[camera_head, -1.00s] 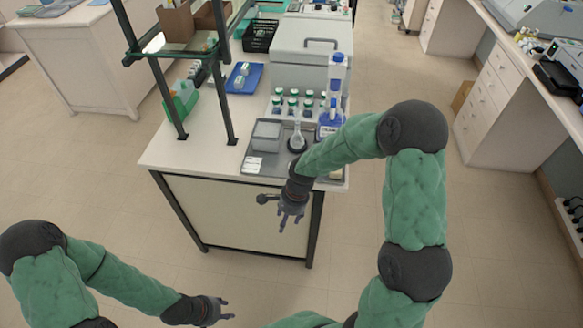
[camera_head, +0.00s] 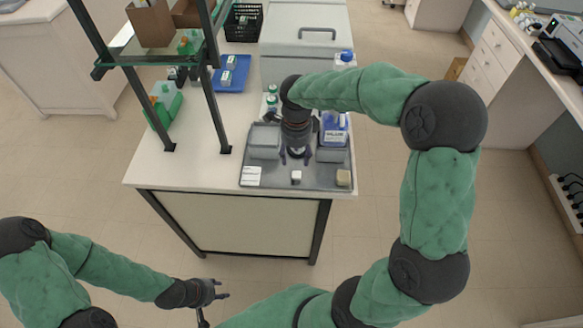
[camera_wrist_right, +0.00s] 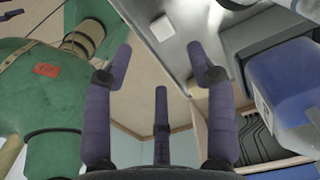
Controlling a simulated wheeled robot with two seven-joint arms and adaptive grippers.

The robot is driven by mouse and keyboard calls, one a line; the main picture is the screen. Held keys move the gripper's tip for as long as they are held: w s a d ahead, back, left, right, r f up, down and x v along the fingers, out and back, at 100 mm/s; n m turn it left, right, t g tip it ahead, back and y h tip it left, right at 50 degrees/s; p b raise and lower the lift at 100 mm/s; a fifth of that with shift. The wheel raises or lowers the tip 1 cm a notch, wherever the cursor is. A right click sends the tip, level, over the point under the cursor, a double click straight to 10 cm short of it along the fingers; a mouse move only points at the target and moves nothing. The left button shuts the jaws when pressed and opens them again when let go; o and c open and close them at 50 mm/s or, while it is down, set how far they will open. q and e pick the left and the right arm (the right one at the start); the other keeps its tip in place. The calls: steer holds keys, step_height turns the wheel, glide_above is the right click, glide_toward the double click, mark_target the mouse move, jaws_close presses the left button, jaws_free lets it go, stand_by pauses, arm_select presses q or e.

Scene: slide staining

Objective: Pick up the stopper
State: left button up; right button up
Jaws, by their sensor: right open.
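A small white block-like piece (camera_head: 296,176), which may be the stopper, lies on the front part of the grey tray (camera_head: 318,181). It also seems to show as a white patch (camera_wrist_right: 162,28) in the right wrist view. My right gripper (camera_head: 295,158) points down over the tray, just behind the white piece. Its fingers are spread and empty in the wrist view (camera_wrist_right: 160,60). It hides the spot where a flask stood in the earlier head view. My left gripper (camera_head: 222,289) is low at the front, away from the bench, with its fingers apart and empty.
A tan block (camera_head: 343,178) lies at the tray's right corner. A shelf frame (camera_head: 210,90) rises at left.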

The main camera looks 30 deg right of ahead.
glide_above(295, 174)
steer(key=f, duration=0.4)
steer(key=shift+s+b, duration=0.3)
steer(key=shift+b, duration=0.05)
steer(key=shift+w+f+b, duration=0.15)
steer(key=shift+f+b, duration=0.25)
steer(key=shift+f, duration=1.1)
steer(key=shift+w+f+b, duration=0.1)
steer(key=shift+f+b, duration=0.3)
steer(key=shift+f, duration=1.1)
steer(key=c, duration=0.7)
